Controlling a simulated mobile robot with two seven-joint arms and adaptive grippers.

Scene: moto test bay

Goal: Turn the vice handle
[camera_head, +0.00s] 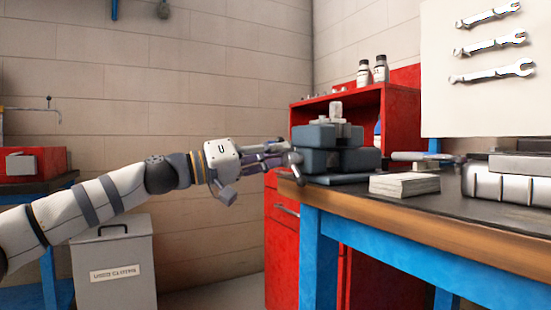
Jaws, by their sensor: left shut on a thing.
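The vice (320,160) is a dark blue-grey block bolted near the left end of the workbench. Its handle (295,160) is at the vice's left side, at the bench edge, and is partly hidden by the gripper fingers. My left gripper (280,156) comes in from the left at handle height. Its fingers are shut on the vice handle, though the exact contact is small in the picture. My right gripper is not in the view.
The workbench (450,222) has a wooden edge and blue legs. A stack of white paper (404,184) and a silver ribbed part (505,184) lie right of the vice. A red cabinet (402,112) with bottles stands behind. A grey bin (113,264) stands below my left arm.

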